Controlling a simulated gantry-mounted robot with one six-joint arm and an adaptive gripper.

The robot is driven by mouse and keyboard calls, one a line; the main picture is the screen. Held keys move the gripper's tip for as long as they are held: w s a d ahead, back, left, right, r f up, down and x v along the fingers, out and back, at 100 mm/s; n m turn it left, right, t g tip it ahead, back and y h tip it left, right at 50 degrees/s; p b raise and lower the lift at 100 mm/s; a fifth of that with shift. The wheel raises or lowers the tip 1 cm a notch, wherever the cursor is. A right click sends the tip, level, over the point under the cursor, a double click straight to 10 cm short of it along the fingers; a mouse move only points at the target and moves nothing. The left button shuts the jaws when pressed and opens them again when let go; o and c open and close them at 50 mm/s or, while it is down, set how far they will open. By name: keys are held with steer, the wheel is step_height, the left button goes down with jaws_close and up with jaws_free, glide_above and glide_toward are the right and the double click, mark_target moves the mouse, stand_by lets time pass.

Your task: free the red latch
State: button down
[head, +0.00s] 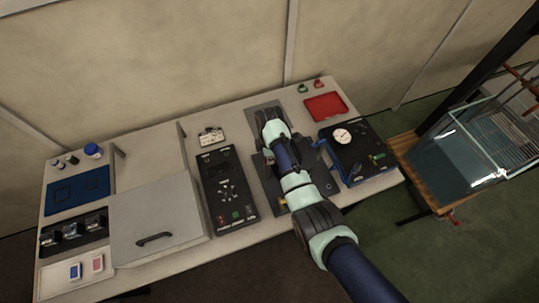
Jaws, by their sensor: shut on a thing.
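My arm reaches over the dark panel (263,185) in the middle of the bench. Its pale green wrist hangs above the panel's back part. My gripper (268,156) is low beside the wrist, close to the panel, and mostly hidden. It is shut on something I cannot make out. I cannot pick out a red latch; the arm covers much of the panel. A small yellow-orange part (283,203) shows at the panel's lower edge, left of my arm.
Right of my arm is a black unit (359,162) with a round white dial and blue edges. A red tray (326,107) lies behind it. To the left are a black button panel (226,190) and a grey lidded box (160,222). A glass tank (470,150) stands far right.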

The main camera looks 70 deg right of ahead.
steer(key=m, duration=0.1)
steer(key=m+p, duration=0.1)
steer(key=m, duration=0.1)
steer(key=m+p, duration=0.1)
steer(key=shift+s+a+r, duration=0.1)
steer(key=shift+a+r, duration=0.1)
steer(key=shift+a, duration=0.05)
steer(key=m+p, duration=0.2)
steer(key=m, duration=0.2)
steer(key=shift+a, duration=0.15)
steer(key=m, duration=0.2)
steer(key=m+p, duration=0.1)
steer(key=m, duration=0.1)
steer(key=shift+a+f+m, duration=0.1)
steer(key=shift+a+m, duration=0.1)
steer(key=shift+m, duration=0.1)
steer(key=shift+w+a+m+p, duration=0.1)
steer(key=shift+m+p, duration=0.05)
steer(key=shift+m, duration=0.8)
steer(key=shift+w+a+m+p, duration=0.1)
steer(key=shift+m+p, duration=0.05)
steer(key=shift+m, duration=0.8)
steer(key=c, duration=1.2)
jaws_free()
steer(key=shift+f, duration=0.1)
